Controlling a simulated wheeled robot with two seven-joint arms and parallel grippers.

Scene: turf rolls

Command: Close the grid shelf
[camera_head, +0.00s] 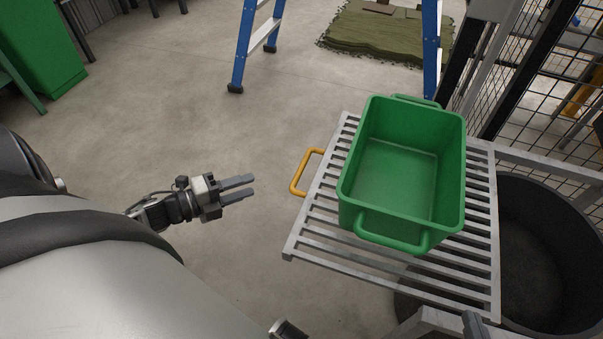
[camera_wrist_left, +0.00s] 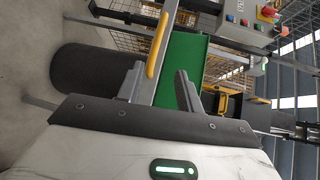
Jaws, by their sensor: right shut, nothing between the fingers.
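The grey slatted grid shelf (camera_head: 320,215) sticks out from the frame at the right, with a green crate (camera_head: 400,180) on it. A yellow handle (camera_head: 303,172) is on its left edge. My left gripper (camera_head: 252,186) is left of the handle, fingers pointing toward it, open and apart from it. In the left wrist view the yellow handle (camera_wrist_left: 160,45) shows ahead between the open fingers (camera_wrist_left: 158,88); the crate's green side (camera_wrist_left: 190,65) is behind it. My right gripper (camera_head: 474,324) shows only as a dark tip at the bottom edge, shut and empty.
A large black bin (camera_head: 540,270) stands below and right of the shelf. A mesh fence (camera_head: 540,60) is at the back right. A blue stepladder (camera_head: 245,45) and a turf stack (camera_head: 385,35) are farther back. The floor left of the shelf is clear.

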